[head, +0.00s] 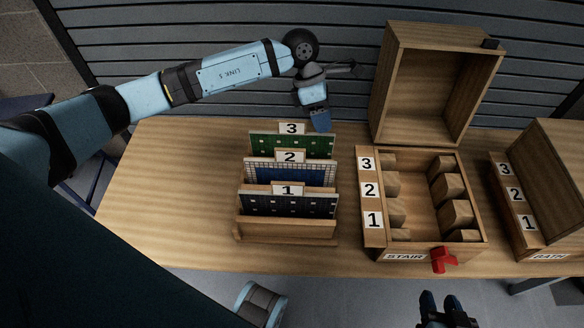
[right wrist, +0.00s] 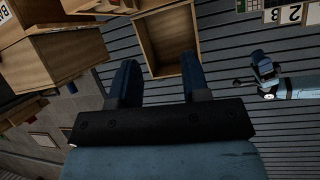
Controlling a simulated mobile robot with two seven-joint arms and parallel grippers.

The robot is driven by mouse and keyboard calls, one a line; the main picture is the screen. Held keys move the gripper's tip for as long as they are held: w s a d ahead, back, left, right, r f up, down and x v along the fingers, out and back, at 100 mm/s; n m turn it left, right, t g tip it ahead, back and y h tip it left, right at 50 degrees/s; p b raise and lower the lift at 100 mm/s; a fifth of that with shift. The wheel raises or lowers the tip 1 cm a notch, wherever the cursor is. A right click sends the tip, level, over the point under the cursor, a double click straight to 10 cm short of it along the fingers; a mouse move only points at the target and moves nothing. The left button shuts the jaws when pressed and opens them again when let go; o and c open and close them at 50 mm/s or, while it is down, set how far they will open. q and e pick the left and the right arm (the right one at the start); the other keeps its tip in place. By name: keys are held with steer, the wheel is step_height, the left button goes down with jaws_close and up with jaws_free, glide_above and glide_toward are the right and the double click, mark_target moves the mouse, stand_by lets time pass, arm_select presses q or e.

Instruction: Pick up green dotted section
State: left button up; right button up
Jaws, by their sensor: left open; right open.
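The green dotted section (head: 310,147) stands upright in the back slot, labelled 3, of a wooden rack (head: 290,230) on the table. In front of it stand a blue gridded panel (head: 300,174) in slot 2 and a dark blue dotted panel (head: 300,207) in slot 1. They hide the lower part of the green one. My left gripper (head: 320,122) is open, just above and behind the green section's top right edge, apart or touching I cannot tell. My right gripper (head: 447,305) is open and empty beyond the table's front edge; its fingers show in the right wrist view (right wrist: 160,85).
An open wooden box (head: 405,255) marked STAIR, with numbered slots and a red latch (head: 444,260), stands right of the rack. A second box (head: 560,180) marked BATH stands at the far right. The table's left part (head: 170,190) is clear. A slatted wall is behind.

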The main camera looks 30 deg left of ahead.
mark_target(292, 121)
arm_select(q)
steer(key=w+a+t+y+b, duration=0.15)
steer(key=w+a+y, duration=0.3)
steer(key=a, duration=0.55)
steer(key=shift+y, duration=0.25)
step_height(292, 121, down, 7)
steer(key=shift+a+r+b, duration=0.1)
steer(key=shift+r+b, duration=0.05)
steer(key=shift+b, duration=0.8)
step_height(292, 121, down, 6)
steer(key=shift+r+b, duration=0.1)
steer(key=shift+b, duration=0.65)
jaws_close()
steer(key=shift+a, duration=0.1)
arm_select(e)
steer(key=shift+w+a+r+t+y, duration=0.15)
steer(key=shift+w+a+t+y, duration=0.2)
steer(key=shift+a+t, duration=0.15)
steer(key=shift+w+a+r+t+y, duration=0.1)
steer(key=shift+w+a+t+y, duration=0.3)
steer(key=shift+a, duration=0.15)
steer(key=shift+w+r, duration=0.1)
steer(key=shift+r, duration=0.1)
